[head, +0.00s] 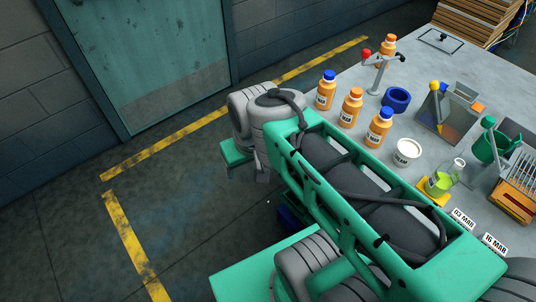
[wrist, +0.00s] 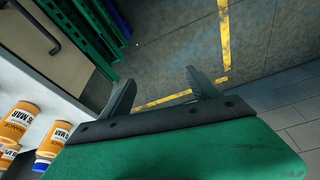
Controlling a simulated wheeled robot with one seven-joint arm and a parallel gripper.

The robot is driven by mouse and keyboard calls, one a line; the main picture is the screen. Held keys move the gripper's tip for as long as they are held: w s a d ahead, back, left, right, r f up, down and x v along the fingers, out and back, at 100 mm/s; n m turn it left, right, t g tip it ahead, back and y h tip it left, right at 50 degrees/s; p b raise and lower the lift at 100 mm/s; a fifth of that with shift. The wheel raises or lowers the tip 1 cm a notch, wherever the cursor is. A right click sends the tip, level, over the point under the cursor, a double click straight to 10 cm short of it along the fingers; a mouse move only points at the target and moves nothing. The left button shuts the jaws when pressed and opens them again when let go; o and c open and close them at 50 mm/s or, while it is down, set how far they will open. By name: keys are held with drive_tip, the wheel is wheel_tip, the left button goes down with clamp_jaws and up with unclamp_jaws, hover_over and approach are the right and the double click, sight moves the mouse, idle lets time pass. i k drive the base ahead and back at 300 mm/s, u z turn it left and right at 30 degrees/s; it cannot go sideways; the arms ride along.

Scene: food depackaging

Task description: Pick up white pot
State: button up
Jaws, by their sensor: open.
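The white pot (head: 407,152) is a small round tub with a dark-lettered label. It stands upright on the grey table in the head view, right of the front orange bottle, and it is not visible in the wrist view. My gripper (wrist: 162,88) is open and empty, with its two dark fingers spread over the floor. In the head view my arm's end is left of the table, well apart from the pot, and the fingers are hard to make out.
Orange bottles (head: 350,107) stand left of the pot on the table (head: 430,75). Green and grey fixtures (head: 493,145) crowd the right side.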

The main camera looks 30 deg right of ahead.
sight(408, 150)
drive_tip(key=u, duration=0.05)
drive_tip(key=k, duration=0.5)
drive_tip(key=u, duration=0.65)
drive_tip(key=i, duration=0.45)
drive_tip(key=z, duration=2.8)
